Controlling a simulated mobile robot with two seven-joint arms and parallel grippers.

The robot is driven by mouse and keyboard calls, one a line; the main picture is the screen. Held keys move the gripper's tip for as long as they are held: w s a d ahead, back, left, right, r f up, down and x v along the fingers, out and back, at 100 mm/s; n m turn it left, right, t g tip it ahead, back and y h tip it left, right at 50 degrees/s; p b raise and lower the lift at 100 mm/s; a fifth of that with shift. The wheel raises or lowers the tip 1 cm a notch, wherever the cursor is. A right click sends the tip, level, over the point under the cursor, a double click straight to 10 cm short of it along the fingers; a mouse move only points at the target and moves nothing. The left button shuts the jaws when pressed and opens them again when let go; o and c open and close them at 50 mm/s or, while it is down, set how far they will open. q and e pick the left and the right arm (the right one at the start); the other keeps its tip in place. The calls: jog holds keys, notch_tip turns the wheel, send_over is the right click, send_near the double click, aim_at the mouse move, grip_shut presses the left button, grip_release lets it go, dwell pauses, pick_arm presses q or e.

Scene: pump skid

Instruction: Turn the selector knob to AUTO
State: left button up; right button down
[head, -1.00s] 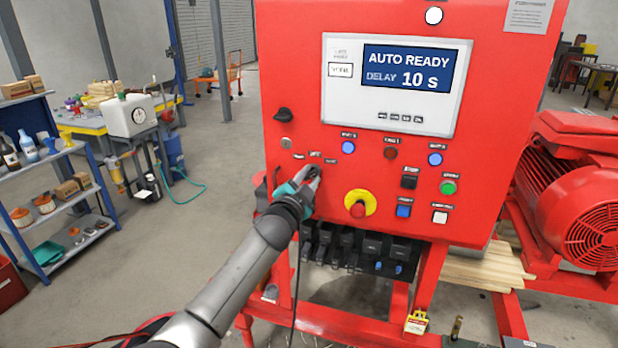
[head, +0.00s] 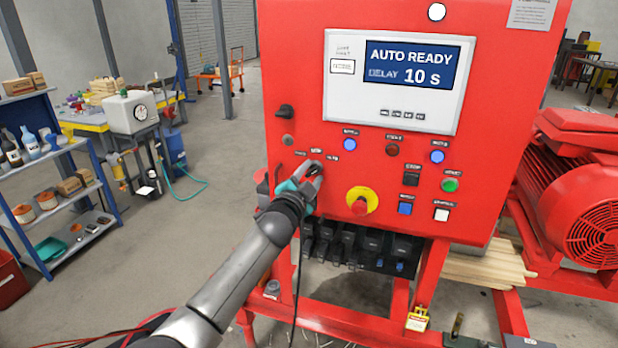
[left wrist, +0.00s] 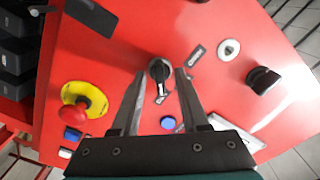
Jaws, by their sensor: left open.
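The selector knob (left wrist: 159,72) is a small black knob with a light pointer line on the red panel (head: 300,60). In the left wrist view it sits between the two fingers of my left gripper (left wrist: 160,85), which are apart with a gap on each side. In the head view my left gripper (head: 312,172) is at the panel and largely hides the knob. Small labels sit above the knob, too small to read surely. The display (head: 410,66) reads AUTO READY, DELAY 10 s. My right gripper is not in view.
A red emergency stop on a yellow ring (head: 361,201) is right of the gripper. Another black knob (head: 285,111) sits higher left. Blue, green, white and black buttons are to the right. A red motor (head: 590,220) stands at the right; open floor lies left.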

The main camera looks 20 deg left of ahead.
pick_arm(q)
jog(key=shift+s, duration=0.1)
jog(key=shift+s, duration=0.6)
jog(key=s, duration=1.3)
jog(key=shift+s+a, duration=0.3)
jog(key=shift+s, duration=0.1)
